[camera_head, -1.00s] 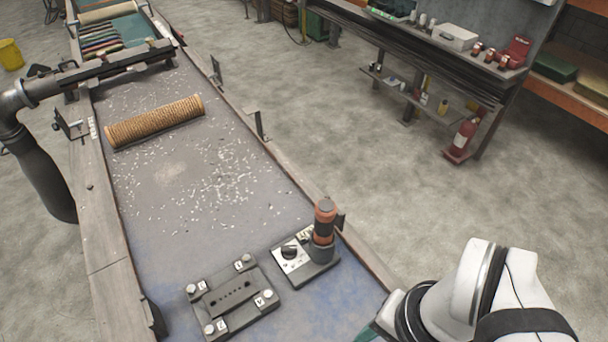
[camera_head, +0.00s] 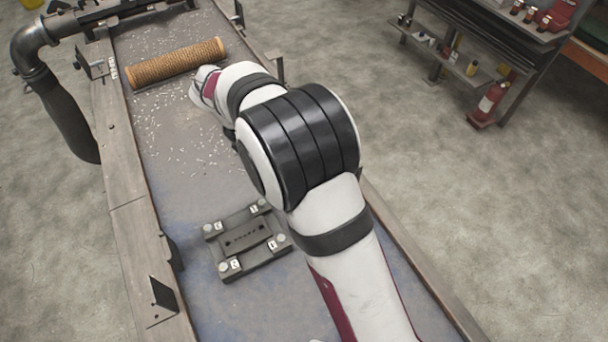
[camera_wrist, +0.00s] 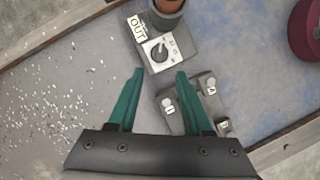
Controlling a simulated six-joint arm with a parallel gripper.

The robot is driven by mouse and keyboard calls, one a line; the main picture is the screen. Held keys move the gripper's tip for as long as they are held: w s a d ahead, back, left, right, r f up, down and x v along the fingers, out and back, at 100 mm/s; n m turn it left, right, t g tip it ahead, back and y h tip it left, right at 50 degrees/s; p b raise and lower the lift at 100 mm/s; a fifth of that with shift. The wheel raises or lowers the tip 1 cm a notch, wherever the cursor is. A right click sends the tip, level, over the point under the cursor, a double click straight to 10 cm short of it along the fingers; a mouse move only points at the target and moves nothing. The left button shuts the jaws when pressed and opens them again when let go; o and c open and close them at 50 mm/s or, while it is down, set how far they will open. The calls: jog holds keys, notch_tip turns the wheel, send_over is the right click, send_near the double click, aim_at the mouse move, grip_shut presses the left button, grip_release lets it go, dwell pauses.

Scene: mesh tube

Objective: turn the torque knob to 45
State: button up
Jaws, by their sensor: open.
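The torque knob (camera_wrist: 160,52) is a small dark round knob on a pale dial plate, on a grey base block (camera_wrist: 182,44). It shows near the top middle of the wrist view. Small marks (camera_wrist: 173,44) are printed beside it, too small to read surely, and I cannot tell its setting. In the head view my arm hides the knob. My gripper (camera_wrist: 160,72) has two green fingers, spread apart and empty. In the wrist view their tips lie just below the dial plate, one toward each side of it. I cannot tell their height above the knob.
An orange-topped tool (camera_wrist: 168,5) stands in a dark holder beside the knob, next to an "OUT" label (camera_wrist: 137,28). A grey fixture plate with numbered posts (camera_head: 246,241) lies close by. A brown mesh roll (camera_head: 176,63) lies farther up the bench among white scraps.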

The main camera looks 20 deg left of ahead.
jog(key=x, duration=1)
grip_shut()
